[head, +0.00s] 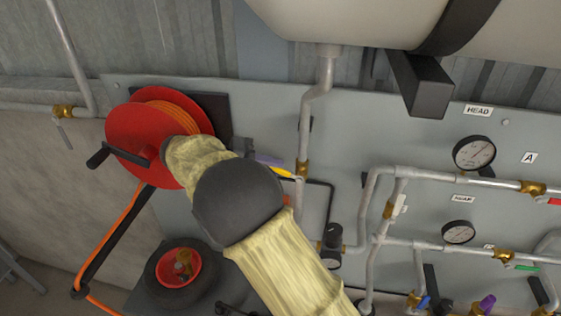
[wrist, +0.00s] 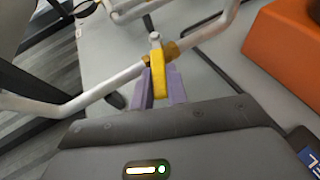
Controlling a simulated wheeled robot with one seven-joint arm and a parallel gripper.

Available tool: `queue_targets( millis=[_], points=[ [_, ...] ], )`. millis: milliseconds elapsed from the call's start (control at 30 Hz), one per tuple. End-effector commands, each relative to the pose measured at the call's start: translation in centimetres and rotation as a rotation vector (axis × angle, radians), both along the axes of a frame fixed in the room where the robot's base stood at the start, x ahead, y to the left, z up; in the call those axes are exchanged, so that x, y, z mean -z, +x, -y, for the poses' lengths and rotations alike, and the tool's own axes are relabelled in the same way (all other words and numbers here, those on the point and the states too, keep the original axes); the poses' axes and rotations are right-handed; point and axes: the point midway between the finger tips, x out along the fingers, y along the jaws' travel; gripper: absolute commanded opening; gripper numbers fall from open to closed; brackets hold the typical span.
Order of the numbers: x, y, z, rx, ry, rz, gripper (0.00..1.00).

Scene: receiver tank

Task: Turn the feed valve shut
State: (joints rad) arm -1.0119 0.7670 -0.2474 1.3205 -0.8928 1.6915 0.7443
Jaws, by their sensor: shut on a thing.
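A valve with a yellow lever handle (head: 287,174) and a brass body (head: 302,168) sits on the grey pipe coming down from the tank. No label naming it as the feed valve is readable. In the head view the handle points left, across the upright pipe. In the wrist view the yellow handle (wrist: 158,85) stands between the purple fingers of my gripper (wrist: 160,76), which is shut on it. The brass body (wrist: 168,53) shows just beyond the fingertips. In the head view my arm hides most of my gripper (head: 275,166); a little purple shows beside the handle.
A red hose reel (head: 135,135) with a crank stands left of my arm. The white tank (head: 345,20) and its dark bracket (head: 425,85) hang above. Pipes, two gauges (head: 474,153) and other valves with red, green, blue and purple handles fill the panel's right side.

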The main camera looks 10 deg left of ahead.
Motion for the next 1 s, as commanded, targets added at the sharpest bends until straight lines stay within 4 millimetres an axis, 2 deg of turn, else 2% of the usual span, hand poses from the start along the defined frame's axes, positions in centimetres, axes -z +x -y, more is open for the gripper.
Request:
queue_targets(
  millis=[433,467,533,567,867,1000],
  points=[
    [0.12,-0.14,-0.33,-0.008,-0.007,-0.001,0.00],
    [0.12,-0.13,-0.33,-0.008,-0.007,-0.001,0.21],
    [0.12,-0.13,-0.30,-0.007,-0.007,-0.001,0.35],
    [0.11,-0.12,-0.28,-0.007,-0.007,-0.001,0.37],
    [0.00,-0.08,-0.18,-0.003,-0.006,-0.001,0.37],
    [-0.80,-0.07,-0.21,-0.003,-0.005,0.001,0.37]
  ],
)
